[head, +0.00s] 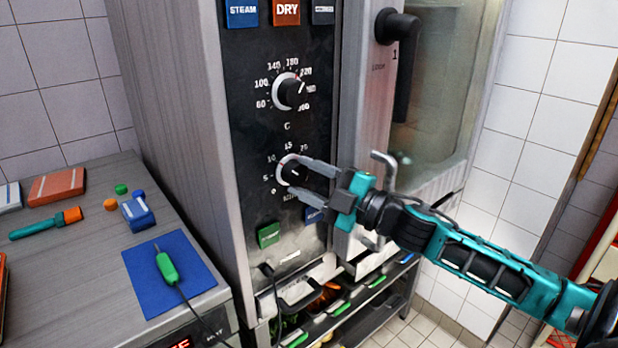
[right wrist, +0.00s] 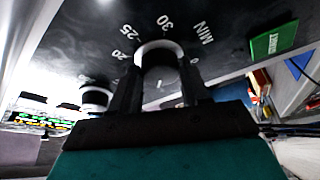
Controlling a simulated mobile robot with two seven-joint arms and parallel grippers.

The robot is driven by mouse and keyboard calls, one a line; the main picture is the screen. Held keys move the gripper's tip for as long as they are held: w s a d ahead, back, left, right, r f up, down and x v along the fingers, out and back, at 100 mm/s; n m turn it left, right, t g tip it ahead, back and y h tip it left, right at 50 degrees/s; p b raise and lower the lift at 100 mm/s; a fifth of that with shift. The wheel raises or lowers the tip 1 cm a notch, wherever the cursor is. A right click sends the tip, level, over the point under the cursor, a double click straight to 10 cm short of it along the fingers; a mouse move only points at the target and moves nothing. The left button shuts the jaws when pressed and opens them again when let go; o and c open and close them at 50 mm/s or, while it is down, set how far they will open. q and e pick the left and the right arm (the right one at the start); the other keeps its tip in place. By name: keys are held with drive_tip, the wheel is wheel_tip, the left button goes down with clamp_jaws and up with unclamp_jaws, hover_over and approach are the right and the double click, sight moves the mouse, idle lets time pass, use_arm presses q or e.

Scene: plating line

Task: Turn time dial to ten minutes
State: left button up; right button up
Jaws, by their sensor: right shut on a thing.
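The time dial (head: 287,172) is a round black knob with a pale ring, low on the oven's black panel. Its scale shows 0, 5, 10 and 15 at the left and top, with MIN below. My right gripper (head: 299,174) reaches in from the right with its fingers on either side of the knob, shut on it. In the right wrist view the dial (right wrist: 160,58) sits between both dark fingers; 20, 25, 30 and 0 are readable around it. A short white mark shows on the knob, but I cannot tell which number it points to. My left gripper is out of view.
The temperature dial (head: 289,92) is above, under the STEAM and DRY buttons (head: 286,12). A green button (head: 269,235) sits just below the time dial. The oven door handle (head: 404,70) is at the right. A grey counter (head: 95,225) with a blue mat (head: 140,285) stands at the left.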

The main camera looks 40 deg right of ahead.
drive_tip(key=o, duration=1.1)
drive_tip(key=shift+c, duration=0.2)
drive_tip(key=v, duration=1.3)
drive_tip(key=shift+w, duration=0.1)
